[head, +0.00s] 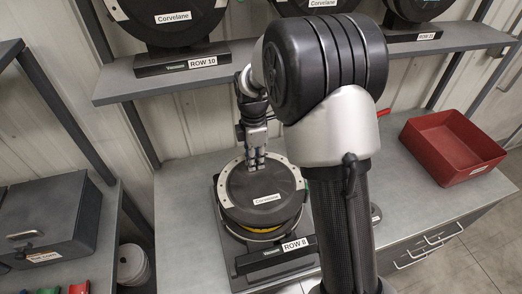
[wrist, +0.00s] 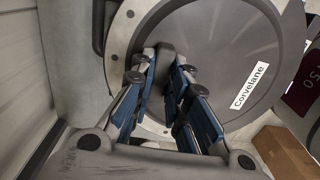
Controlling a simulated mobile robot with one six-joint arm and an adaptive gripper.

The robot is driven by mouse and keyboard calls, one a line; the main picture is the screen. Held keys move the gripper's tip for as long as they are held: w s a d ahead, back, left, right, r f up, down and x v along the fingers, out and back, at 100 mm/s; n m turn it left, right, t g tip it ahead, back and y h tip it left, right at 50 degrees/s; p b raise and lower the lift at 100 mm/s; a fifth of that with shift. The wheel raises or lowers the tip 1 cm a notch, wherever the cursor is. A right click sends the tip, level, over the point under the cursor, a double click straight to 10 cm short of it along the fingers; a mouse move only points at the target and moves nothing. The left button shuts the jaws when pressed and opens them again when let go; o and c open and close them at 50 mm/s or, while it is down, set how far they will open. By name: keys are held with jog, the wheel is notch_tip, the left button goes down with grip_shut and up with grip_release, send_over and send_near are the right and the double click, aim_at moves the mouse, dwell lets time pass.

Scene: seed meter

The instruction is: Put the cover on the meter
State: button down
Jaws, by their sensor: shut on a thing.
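The cover (head: 262,190) is a dark round disc with a pale rim and a "Corvelane" label. It lies over the seed meter (head: 262,258), whose base carries a "ROW 8" label. A yellow strip and a lower ring show beneath the cover's near edge; I cannot tell whether the cover touches the meter all round. My gripper (head: 256,164) comes down at the cover's far edge. In the wrist view my gripper (wrist: 166,78) is shut on a dark tab of the cover (wrist: 222,50). The meter's inside is hidden under the cover.
A red tray (head: 450,165) stands on the bench at right. A shelf (head: 120,85) behind holds more meters, one labelled "ROW 10" (head: 180,62). A dark box (head: 50,225) sits on the left bench. My arm hides part of the bench right of the meter.

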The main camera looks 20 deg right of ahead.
aim_at(255, 172)
jog(key=shift+s+a+f+b, duration=0.15)
jog(key=shift+f+b, duration=0.3)
jog(key=shift+f, duration=0.15)
jog(key=shift+f+b, duration=0.95)
jog(key=shift+f, duration=0.6)
jog(key=shift+f, duration=1.05)
dwell(1.5)
jog(key=c, duration=1.5)
grip_release()
jog(key=shift+r, duration=0.1)
jog(key=shift+c, duration=0.3)
jog(key=shift+r+p, duration=3.45)
jog(key=shift+r, duration=1.25)
